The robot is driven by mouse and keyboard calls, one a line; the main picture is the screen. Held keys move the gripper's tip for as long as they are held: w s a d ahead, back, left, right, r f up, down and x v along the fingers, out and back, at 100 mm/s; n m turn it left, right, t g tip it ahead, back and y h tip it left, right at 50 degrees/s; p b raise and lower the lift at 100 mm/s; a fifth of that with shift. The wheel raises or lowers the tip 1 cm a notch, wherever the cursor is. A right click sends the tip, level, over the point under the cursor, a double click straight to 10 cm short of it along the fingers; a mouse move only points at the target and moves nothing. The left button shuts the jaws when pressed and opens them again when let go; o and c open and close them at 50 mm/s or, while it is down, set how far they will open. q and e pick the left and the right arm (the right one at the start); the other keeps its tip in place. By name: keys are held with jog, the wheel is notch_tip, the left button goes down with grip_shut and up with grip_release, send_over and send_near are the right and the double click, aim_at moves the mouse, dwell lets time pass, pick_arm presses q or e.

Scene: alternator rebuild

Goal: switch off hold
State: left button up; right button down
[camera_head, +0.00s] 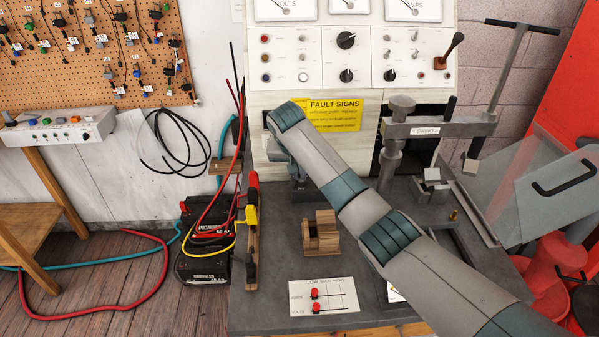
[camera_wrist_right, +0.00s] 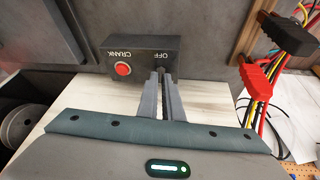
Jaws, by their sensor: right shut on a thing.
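A dark control box (camera_wrist_right: 140,58) shows in the right wrist view. It carries a red button (camera_wrist_right: 123,69) under the label CRANK and, beside that, the label OFF, both upside down here. My right gripper (camera_wrist_right: 166,80) has its two grey fingers close together at the OFF side of the box. They are shut on a narrow dark part there, which looks like the switch. The fingers hide most of it, so its position cannot be read. In the head view my right arm reaches across the bench and covers this spot. My left gripper is in neither view.
A test panel with dials (camera_head: 345,45) and a yellow sign (camera_head: 334,115) stands behind the bench. A grey press (camera_head: 440,127) is at the right. A wooden block (camera_head: 321,234), a battery (camera_head: 205,240) and a white card (camera_head: 323,297) are nearby. Cables hang at the left.

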jog(key=shift+s, duration=0.1)
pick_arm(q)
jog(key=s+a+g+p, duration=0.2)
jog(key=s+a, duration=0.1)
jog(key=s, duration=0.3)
pick_arm(e)
jog(key=shift+s+t, duration=0.25)
jog(key=shift+t, duration=0.75)
jog(key=shift+s+f+t, duration=0.25)
jog(key=shift+s+t, duration=0.05)
jog(key=shift+t, duration=0.3)
jog(key=shift+s+f+t, duration=0.1)
jog(key=shift+t, duration=0.3)
jog(key=shift+s+f+t+b, duration=0.2)
jog(key=shift+t+b, duration=0.25)
jog(key=shift+t, duration=0.25)
jog(key=shift+s+m+t+b, duration=0.15)
jog(key=shift+m+t+b, duration=0.15)
jog(key=shift+t+b, duration=0.35)
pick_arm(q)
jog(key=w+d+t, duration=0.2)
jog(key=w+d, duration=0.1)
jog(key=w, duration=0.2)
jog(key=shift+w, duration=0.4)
